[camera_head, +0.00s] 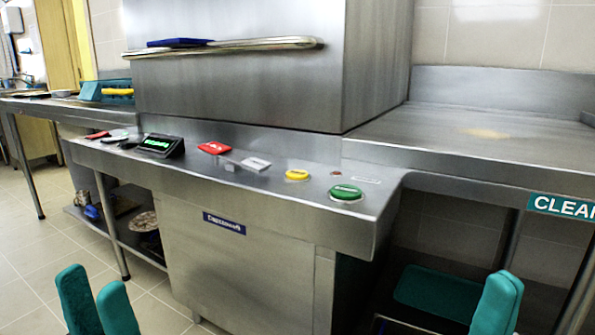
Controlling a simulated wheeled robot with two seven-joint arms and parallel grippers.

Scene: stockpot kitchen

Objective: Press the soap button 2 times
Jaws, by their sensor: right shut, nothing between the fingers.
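A row of controls lies on the steel ledge (235,187) of the dishwashing machine. It holds a red button (214,148), a pale grey block-like control (256,163), a yellow round button (297,175) and a green round button (346,193). Their labels are too small to read, so I cannot tell which is the soap button. My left gripper (93,283) is at the bottom left, its teal fingers apart and empty. My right gripper (503,285) is at the bottom right, shut and empty, below and to the right of the green button. Neither gripper touches a control.
A black display (160,145) with green digits stands left of the red button. The machine's hood (250,90) with a long handle bar (230,46) rises behind the ledge. A steel counter (470,135) extends to the right, mostly clear. A "CLEAN" sign (562,205) hangs on its front edge.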

